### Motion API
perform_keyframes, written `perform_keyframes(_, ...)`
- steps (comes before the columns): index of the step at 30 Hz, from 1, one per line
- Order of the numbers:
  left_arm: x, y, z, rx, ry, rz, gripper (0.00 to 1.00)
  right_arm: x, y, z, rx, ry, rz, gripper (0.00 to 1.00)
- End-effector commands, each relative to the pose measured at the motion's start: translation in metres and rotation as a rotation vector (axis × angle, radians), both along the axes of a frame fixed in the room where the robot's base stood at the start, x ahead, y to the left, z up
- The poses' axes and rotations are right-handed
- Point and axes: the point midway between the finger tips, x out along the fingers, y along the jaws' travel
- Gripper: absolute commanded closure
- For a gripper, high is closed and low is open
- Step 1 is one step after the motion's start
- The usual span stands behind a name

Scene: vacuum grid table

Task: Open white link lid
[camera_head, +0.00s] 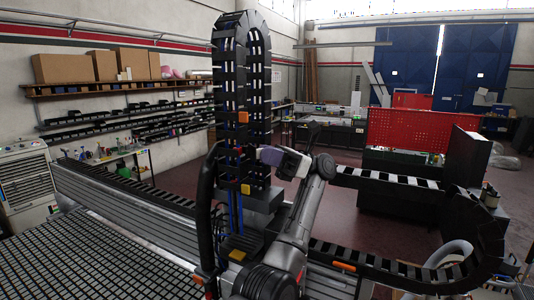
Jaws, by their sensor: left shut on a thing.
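A tall black cable chain (230,75) stands upright in the middle of the head view and loops over at the top. White link lids (265,92) show along its inner side, with an orange link (243,118) and a yellow link (246,188) among them. My right gripper is not in view.
A black slotted grid table (75,262) fills the lower left. A grey rail (130,215) runs behind it. More cable chain (400,182) lies along the right side. A red pegboard (415,130) and a dark cabinet stand behind. Open floor shows between rail and shelves.

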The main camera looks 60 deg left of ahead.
Motion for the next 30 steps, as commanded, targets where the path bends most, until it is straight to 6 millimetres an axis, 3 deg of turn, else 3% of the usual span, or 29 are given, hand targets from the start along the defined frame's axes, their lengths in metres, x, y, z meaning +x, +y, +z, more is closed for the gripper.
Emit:
perform_keyframes(14,0.0003,0.0002,0.0,0.0,-0.001,0.014,1.0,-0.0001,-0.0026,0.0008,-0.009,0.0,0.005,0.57)
perform_keyframes(15,0.0003,0.0002,0.0,0.0,-0.001,0.014,0.91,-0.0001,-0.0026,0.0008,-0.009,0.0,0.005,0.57)
perform_keyframes(23,0.0004,0.0003,-0.0001,0.0,-0.001,0.013,0.66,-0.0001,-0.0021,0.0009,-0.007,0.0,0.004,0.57)
perform_keyframes(30,0.0004,0.0004,0.0003,0.0,-0.001,0.013,0.66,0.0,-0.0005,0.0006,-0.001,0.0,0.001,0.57)
